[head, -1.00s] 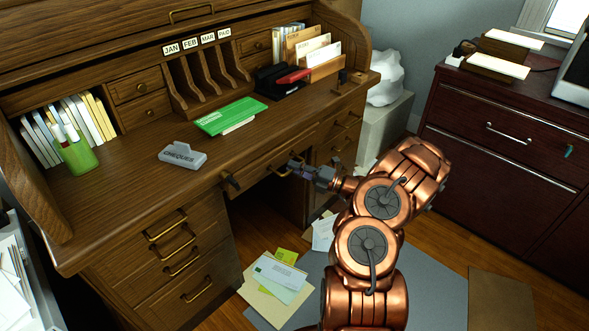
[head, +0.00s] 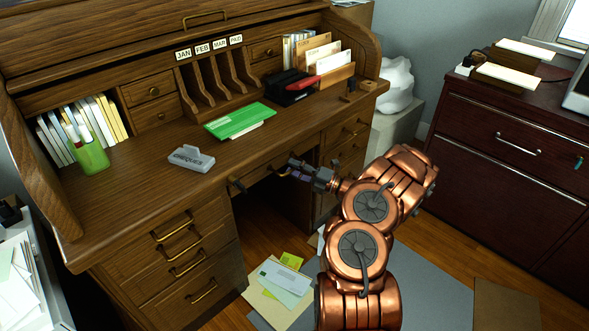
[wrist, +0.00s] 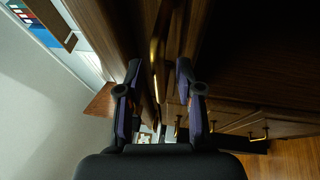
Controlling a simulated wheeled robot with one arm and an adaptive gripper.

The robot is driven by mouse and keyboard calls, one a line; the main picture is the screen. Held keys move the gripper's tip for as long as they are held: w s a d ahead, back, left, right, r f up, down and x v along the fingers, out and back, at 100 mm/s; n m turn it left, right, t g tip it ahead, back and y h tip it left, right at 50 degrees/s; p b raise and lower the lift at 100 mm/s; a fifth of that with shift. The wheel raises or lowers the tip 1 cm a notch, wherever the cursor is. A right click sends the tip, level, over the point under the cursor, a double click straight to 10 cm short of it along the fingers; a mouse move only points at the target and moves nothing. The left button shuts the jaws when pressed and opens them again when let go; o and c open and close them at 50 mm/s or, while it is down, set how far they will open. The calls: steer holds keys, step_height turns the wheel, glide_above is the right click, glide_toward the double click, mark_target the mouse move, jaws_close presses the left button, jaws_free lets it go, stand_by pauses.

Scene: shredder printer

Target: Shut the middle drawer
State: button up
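The middle drawer (head: 262,174) is the wide wooden one under the desktop, between the two side stacks of drawers. How far it stands out is hard to tell in the head view. My gripper (head: 297,168) is at the right part of its front. In the wrist view, my gripper (wrist: 158,88) has its two dark fingers apart, one on each side of a brass handle (wrist: 156,62). The handle runs between the fingers with a gap on both sides. Contact with the drawer front cannot be made out.
The wooden roll-top desk (head: 150,190) has side drawers with brass handles at left and right. Papers (head: 280,283) lie on the floor below. A dark red cabinet (head: 500,130) stands at the right. The space under the middle drawer is open.

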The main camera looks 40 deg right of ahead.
steer(key=v, duration=1.2)
steer(key=shift+f, duration=0.1)
